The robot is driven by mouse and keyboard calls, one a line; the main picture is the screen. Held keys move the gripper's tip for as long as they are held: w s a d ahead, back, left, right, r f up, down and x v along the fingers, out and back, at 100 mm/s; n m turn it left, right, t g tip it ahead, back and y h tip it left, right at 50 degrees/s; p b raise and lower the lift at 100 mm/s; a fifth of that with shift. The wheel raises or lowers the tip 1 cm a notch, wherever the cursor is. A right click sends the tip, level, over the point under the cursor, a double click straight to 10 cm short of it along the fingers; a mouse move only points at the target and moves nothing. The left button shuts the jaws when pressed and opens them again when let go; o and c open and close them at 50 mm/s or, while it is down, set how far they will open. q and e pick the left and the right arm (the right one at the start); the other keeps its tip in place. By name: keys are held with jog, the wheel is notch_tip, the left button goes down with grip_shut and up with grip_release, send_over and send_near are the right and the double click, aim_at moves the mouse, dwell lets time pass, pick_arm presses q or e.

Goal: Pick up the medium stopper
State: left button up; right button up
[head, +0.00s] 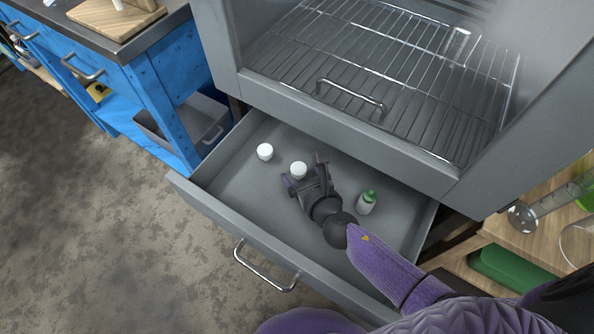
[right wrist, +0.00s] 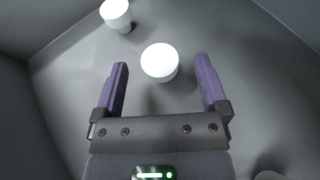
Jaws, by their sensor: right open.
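Two white stoppers lie in the open grey drawer. One white stopper (head: 298,170) is just ahead of my right gripper (head: 302,182); it also shows in the right wrist view (right wrist: 159,62), between and slightly beyond the fingertips. The other white stopper (head: 265,152) is farther left in the drawer, and in the right wrist view it is at the upper left (right wrist: 116,14). I cannot tell for certain which one is the medium stopper. My right gripper is open and empty, also seen in the right wrist view (right wrist: 161,85). My left gripper is not in view.
The drawer (head: 228,185) has raised walls and a front handle. A small bottle with a green cap (head: 366,203) stands in it, right of my right gripper. A metal cabinet with a wire rack (head: 400,60) is above. A blue workbench (head: 160,90) is at left.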

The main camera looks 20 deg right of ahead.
jog(key=shift+w, duration=0.2)
grip_shut()
dwell(0.3)
